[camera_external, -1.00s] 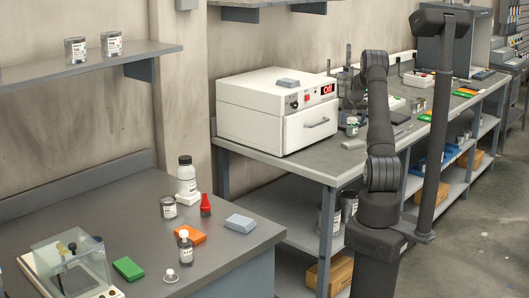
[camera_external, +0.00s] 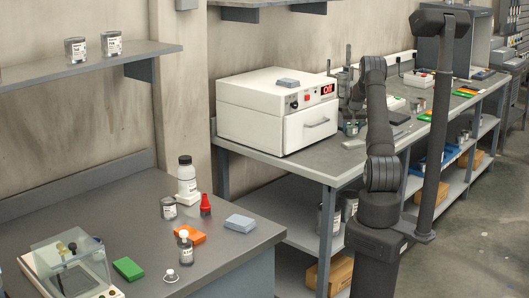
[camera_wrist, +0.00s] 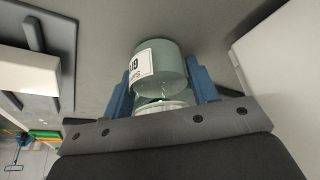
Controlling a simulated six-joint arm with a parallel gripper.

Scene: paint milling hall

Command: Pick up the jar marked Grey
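In the wrist view a clear jar (camera_wrist: 158,68) with a pale grey-green body and a white label is between the two blue fingers of my gripper (camera_wrist: 160,85). Its pale lid (camera_wrist: 164,105) is on the side towards my palm. The label is turned sideways and only partly shows, so I cannot read a colour name. The fingers lie close along both sides of the jar; I cannot tell whether they press on it. In the external view my gripper is over the far bench, mostly hidden by my arm and small there.
The white oven (camera_external: 278,110) stands on the bench (camera_external: 290,165) left of my gripper. Other labelled jars stand on the wall shelf (camera_external: 75,72) and near bench (camera_external: 205,262). Further along the far bench are colour cards (camera_external: 462,94) and small items.

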